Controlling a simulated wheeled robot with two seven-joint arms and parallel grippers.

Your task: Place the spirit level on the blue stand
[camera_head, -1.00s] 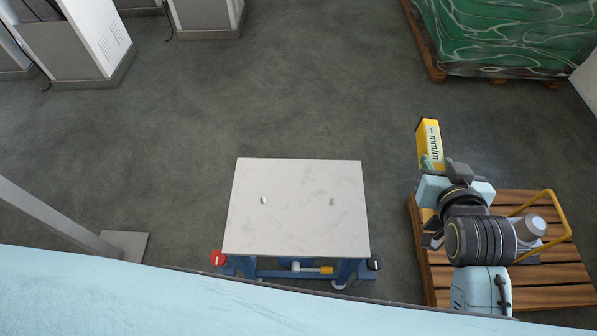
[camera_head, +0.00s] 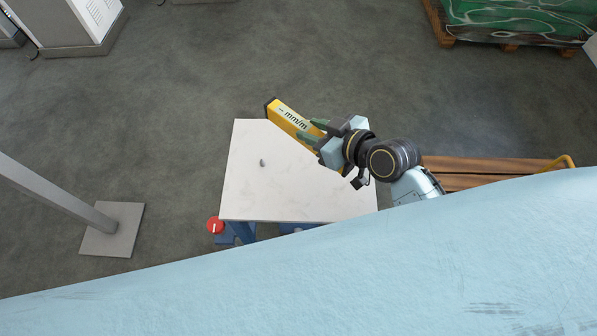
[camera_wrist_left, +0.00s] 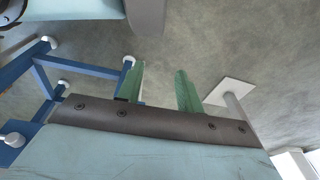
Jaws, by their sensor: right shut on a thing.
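The yellow spirit level (camera_head: 290,118), with black lettering and a dark end, is in my right gripper (camera_head: 317,132). The gripper is shut on it. In the head view the level lies slantwise across the back edge of the blue stand (camera_head: 270,197), its far end past the edge. It looks held above the white top; the exact gap cannot be told. The stand's blue frame also shows in the left wrist view (camera_wrist_left: 85,68). My left gripper (camera_wrist_left: 161,88) has its green fingers apart with nothing between them.
A small dark spot (camera_head: 262,163) marks the stand's top. A red knob (camera_head: 215,225) is at its front left. A grey post on a plate (camera_head: 113,230) stands left. The floor behind the stand is clear.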

